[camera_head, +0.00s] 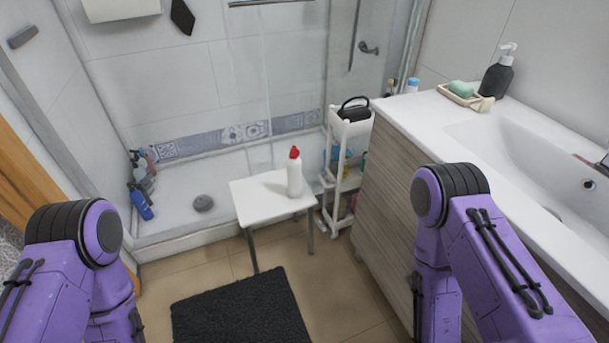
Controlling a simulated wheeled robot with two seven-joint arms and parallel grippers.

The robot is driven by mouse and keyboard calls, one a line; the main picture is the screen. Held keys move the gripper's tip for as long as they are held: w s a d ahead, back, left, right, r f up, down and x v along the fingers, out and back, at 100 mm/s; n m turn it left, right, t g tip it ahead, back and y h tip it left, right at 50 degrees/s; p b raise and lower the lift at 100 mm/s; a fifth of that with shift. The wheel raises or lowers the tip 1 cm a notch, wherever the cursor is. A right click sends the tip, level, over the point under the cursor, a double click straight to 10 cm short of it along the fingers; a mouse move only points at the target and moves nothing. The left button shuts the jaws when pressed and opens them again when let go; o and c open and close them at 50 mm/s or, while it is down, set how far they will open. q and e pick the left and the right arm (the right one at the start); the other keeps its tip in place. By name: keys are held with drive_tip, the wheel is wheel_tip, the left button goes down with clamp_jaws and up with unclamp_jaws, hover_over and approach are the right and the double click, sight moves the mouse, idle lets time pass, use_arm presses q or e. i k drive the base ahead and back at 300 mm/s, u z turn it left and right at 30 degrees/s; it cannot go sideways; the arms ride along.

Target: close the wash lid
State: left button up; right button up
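A white bottle (294,176) with a red cap (294,152) stands upright on a small white table (262,199) in front of the shower. The red cap sits on top of the bottle; whether it is fully closed is too small to tell. My purple left arm shows at the lower left and my purple right arm at the lower right. Both arms are apart from the bottle. Neither gripper shows in this view.
A white cart (350,128) with a black-handled item stands between the table and the wooden vanity (390,180). The washbasin counter (430,108) fills the right side. A black mat (241,309) lies on the tan floor. Several bottles (142,200) stand in the shower's left corner.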

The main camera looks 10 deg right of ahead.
sight(295, 151)
drive_tip(key=k, duration=0.7)
drive_tip(key=u, duration=0.65)
drive_tip(key=i, duration=2.7)
drive_tip(key=z, duration=3.05)
